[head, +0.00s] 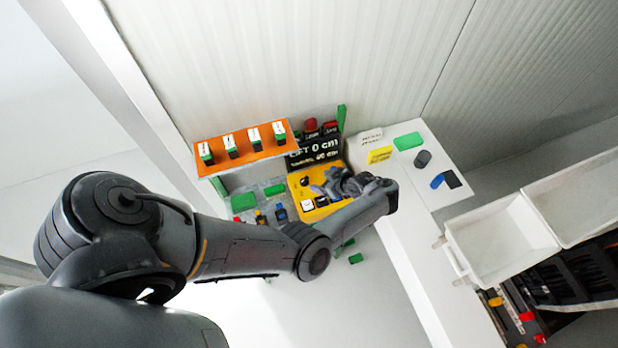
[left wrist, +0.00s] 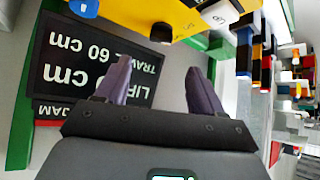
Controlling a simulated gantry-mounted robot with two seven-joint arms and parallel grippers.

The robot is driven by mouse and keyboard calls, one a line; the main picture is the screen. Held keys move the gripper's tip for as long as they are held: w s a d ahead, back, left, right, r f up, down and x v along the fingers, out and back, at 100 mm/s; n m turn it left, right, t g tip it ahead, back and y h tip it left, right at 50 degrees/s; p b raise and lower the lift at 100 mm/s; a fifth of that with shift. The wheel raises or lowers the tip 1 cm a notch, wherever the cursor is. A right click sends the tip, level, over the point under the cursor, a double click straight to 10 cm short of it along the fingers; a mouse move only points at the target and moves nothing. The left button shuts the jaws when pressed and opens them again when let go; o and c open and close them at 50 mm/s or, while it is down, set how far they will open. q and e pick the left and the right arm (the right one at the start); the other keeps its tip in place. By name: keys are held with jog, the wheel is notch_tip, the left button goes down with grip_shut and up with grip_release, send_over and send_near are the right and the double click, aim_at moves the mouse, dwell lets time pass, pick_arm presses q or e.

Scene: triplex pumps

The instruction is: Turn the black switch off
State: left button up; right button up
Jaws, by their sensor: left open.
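A yellow control panel (head: 294,190) stands on the bench, and its edge shows at the top of the left wrist view (left wrist: 135,14). A small black knob (head: 305,181) sits on it, likely the black switch; a black knob also shows in the left wrist view (left wrist: 162,32). Whether it is on or off cannot be told. My left gripper (head: 328,186) is over the panel's right part, hiding some of it. In the left wrist view its two fingers (left wrist: 160,78) are apart with nothing between them, and the black knob lies beyond the gap. My right gripper is not in view.
A black display (head: 316,150) reading lift 0 cm, travel 60 cm stands behind the panel. An orange shelf (head: 240,150) with several switch boxes is at its left. White switches (head: 307,205) are close beside my gripper. White bins (head: 500,238) are at right.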

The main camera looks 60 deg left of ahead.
aim_at(304, 179)
pick_arm(q)
jog(key=b+x, duration=0.6)
jog(key=x, duration=0.2)
jog(key=shift+s+a+f, duration=0.1)
jog(key=shift+f, duration=0.25)
jog(key=shift+b+x, duration=0.35)
jog(key=shift+x, duration=0.5)
jog(key=shift+a+r, duration=0.1)
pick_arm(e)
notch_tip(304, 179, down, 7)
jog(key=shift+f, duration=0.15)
